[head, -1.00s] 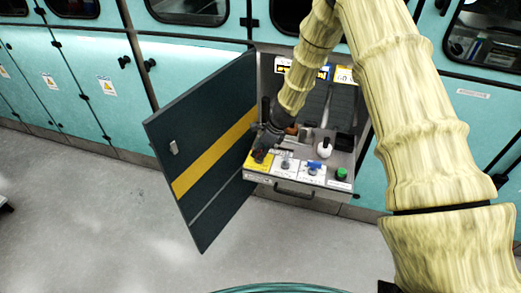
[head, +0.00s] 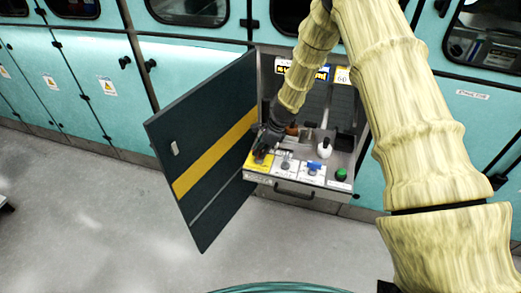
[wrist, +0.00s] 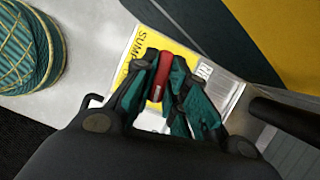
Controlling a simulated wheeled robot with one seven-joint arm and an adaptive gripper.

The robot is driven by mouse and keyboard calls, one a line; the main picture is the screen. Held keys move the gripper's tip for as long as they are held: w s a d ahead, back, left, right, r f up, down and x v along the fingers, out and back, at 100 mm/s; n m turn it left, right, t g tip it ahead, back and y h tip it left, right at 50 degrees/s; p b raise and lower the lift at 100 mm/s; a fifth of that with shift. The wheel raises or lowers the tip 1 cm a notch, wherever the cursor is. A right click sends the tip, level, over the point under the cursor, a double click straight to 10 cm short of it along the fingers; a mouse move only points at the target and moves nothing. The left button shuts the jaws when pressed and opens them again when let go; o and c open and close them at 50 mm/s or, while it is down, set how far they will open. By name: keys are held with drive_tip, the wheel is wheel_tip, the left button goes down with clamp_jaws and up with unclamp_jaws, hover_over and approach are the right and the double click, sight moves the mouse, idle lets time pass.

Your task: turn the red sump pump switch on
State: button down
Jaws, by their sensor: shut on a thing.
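The red sump pump switch (wrist: 160,76) shows in the wrist view as a red handle on a yellow label plate (wrist: 157,42) with partly hidden lettering. My gripper (wrist: 162,88) is shut on the red switch, with its teal fingers on both sides of it. In the head view my gripper (head: 262,153) is at the left end of the panel's front row, over the yellow plate (head: 259,161). The switch itself is mostly hidden by the gripper there, and its exact angle is hard to tell.
An open dark door with a yellow stripe (head: 215,150) stands close on the gripper's left. To the right on the panel are a blue switch (head: 314,166), a green button (head: 341,174) and a white bottle-like thing (head: 324,148). A handle (head: 293,191) sits below.

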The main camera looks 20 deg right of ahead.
drive_tip(key=n+g, duration=0.1)
drive_tip(key=n, duration=0.2)
drive_tip(key=shift+w+n, duration=0.15)
drive_tip(key=shift+n, duration=0.25)
drive_tip(key=n+g+b, duration=0.1)
drive_tip(key=n+g, duration=0.1)
drive_tip(key=n, duration=0.2)
drive_tip(key=shift+w+f, duration=0.1)
drive_tip(key=shift+w, duration=0.05)
drive_tip(key=n, duration=0.2)
drive_tip(key=n+g+b, duration=0.1)
drive_tip(key=n, duration=0.1)
drive_tip(key=shift+w+n+g+h, duration=0.1)
drive_tip(key=shift+n+g+h, duration=0.2)
drive_tip(key=shift+n+h, duration=0.1)
drive_tip(key=shift+a+n+g+h+b, duration=0.1)
drive_tip(key=shift+n+g+h+b, duration=0.35)
drive_tip(key=shift+n, duration=1.15)
drive_tip(key=c, duration=1.4)
unclamp_jaws()
drive_tip(key=shift+c, duration=0.2)
drive_tip(key=shift+r, duration=0.2)
